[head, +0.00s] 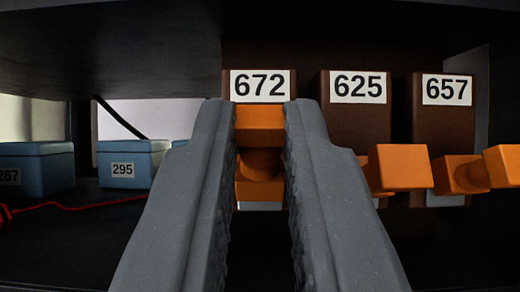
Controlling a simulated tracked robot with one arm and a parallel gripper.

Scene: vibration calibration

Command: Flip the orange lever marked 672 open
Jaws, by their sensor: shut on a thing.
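The orange lever marked 672 (260,124) is in the middle of the head view, on a brown block with a white 672 label (260,85). Its handle end faces me and its lower part lies between my jaws. My gripper (261,112) is shut on this lever, with one grey finger on each side of it. The fingers hide the sides of the lever and much of the brown block.
To the right stand brown blocks labelled 625 (357,120) and 657 (441,125), with orange levers (400,167) (468,174) pointing right. At left are blue boxes labelled 267 (45,165) and 295 (128,160). A red cable (75,208) lies in front of them.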

